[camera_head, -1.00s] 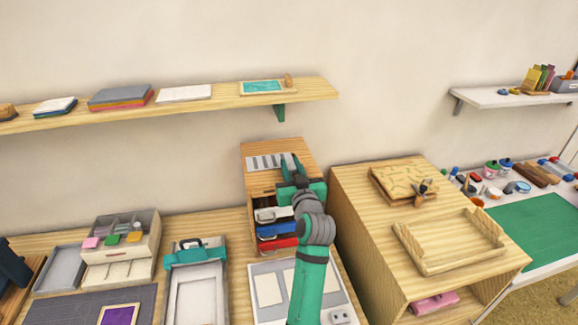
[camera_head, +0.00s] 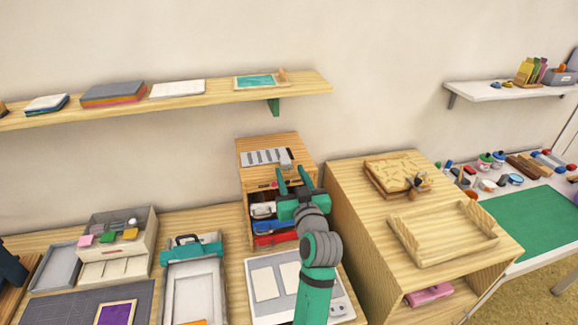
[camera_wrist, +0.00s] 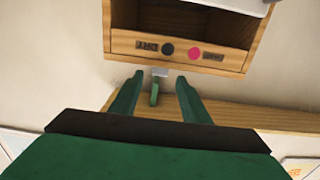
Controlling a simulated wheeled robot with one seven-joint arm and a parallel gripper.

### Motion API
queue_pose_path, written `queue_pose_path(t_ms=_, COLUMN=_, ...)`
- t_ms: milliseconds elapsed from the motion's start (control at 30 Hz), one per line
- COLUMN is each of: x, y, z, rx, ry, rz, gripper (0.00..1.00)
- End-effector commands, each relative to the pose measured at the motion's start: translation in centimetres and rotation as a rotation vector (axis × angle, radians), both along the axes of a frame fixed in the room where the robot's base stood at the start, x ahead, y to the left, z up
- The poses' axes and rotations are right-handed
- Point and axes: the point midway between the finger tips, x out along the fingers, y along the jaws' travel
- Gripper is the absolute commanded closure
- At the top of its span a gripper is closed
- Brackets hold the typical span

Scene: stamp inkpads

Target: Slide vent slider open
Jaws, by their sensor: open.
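A wooden cabinet (camera_head: 254,178) stands against the wall, with a pale slotted vent plate (camera_head: 262,157) on its top. A small grey tab (camera_head: 286,158), seemingly the vent slider, stands at the plate's right end. My gripper (camera_head: 291,175) is open in front of the cabinet's upper front edge, its fingers near the tab but apart from it in the picture. In the wrist view the open gripper (camera_wrist: 156,84) has a small grey-and-green piece between its fingers; I cannot tell what it is. The wooden front with a black and a pink dot (camera_wrist: 180,51) shows beyond.
Coloured trays sit in the cabinet's open shelves. A taller wooden cabinet (camera_head: 345,205) with a wooden tray stands close on the right. A wall shelf (camera_head: 215,97) runs above. A white panel (camera_head: 270,285) lies below my arm.

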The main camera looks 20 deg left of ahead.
Motion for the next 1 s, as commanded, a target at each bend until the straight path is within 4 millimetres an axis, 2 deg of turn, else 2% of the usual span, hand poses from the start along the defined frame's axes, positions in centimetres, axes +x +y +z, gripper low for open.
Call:
queue_pose_path(t_ms=100, x=-1.6, y=-1.1, z=-0.1, rx=0.0, ry=0.001, rz=-0.002, gripper=0.58)
queue_pose_path(t_ms=300, x=-3.0, y=-2.1, z=0.0, rx=0.0, ry=0.001, rz=-0.005, gripper=0.58)
queue_pose_path(t_ms=800, x=-3.2, y=-2.3, z=-0.1, rx=-0.001, ry=0.001, rz=-0.006, gripper=0.58)
queue_pose_path(t_ms=900, x=-3.5, y=-2.5, z=-1.0, rx=0.001, ry=0.009, rz=-0.015, gripper=0.58)
queue_pose_path(t_ms=1000, x=-4.3, y=-3.4, z=-3.3, rx=0.004, ry=0.027, rz=-0.043, gripper=0.58)
